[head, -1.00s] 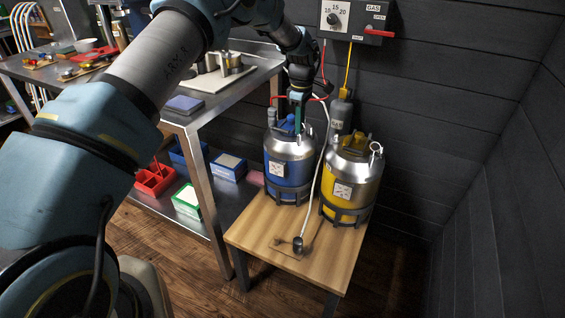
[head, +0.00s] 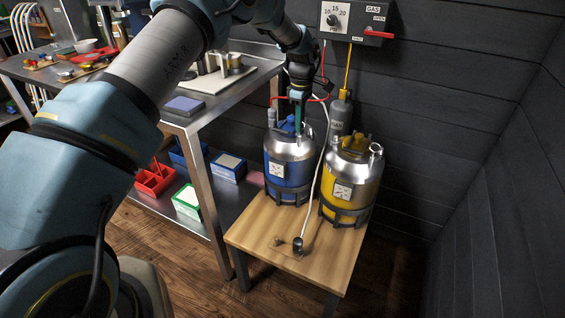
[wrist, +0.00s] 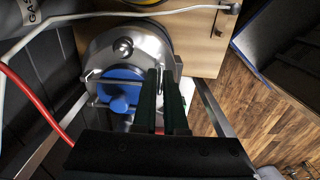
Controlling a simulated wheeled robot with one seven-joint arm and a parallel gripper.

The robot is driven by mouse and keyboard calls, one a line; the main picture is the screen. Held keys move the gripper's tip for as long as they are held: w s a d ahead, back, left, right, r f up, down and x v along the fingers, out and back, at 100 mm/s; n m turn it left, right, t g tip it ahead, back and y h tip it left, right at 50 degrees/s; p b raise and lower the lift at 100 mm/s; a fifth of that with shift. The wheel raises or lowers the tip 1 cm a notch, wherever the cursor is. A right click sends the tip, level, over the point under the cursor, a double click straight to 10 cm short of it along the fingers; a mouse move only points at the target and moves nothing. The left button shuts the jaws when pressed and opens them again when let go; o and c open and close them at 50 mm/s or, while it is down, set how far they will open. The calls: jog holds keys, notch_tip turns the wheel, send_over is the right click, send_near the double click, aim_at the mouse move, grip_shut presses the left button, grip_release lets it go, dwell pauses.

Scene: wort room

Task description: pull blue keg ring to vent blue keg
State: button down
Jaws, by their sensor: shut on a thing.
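The blue keg (head: 288,170) stands upright at the back left of a small wooden table, with a steel top and a blue fitting (wrist: 122,90) on its lid. My gripper (head: 298,108) reaches down from above to the keg's lid. In the wrist view, its two dark fingers (wrist: 163,75) are close together over the lid's edge, beside the blue fitting. They are shut on the blue keg's ring, which is mostly hidden between and behind them.
A yellow keg (head: 357,172) stands close to the right of the blue keg. A white hose runs between them to a dark coupler (head: 297,246) on the wooden table (head: 262,232). A gas panel (head: 350,22) hangs above. A steel bench (head: 190,118) stands at left.

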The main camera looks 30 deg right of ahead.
jog(key=shift+r, duration=0.2)
jog(key=shift+f, duration=0.1)
jog(key=shift+f+b, duration=0.3)
jog(key=shift+f, duration=0.15)
dwell(1.5)
grip_release()
dwell(0.6)
jog(key=shift+r+p, duration=1.65)
jog(key=shift+r, duration=1.35)
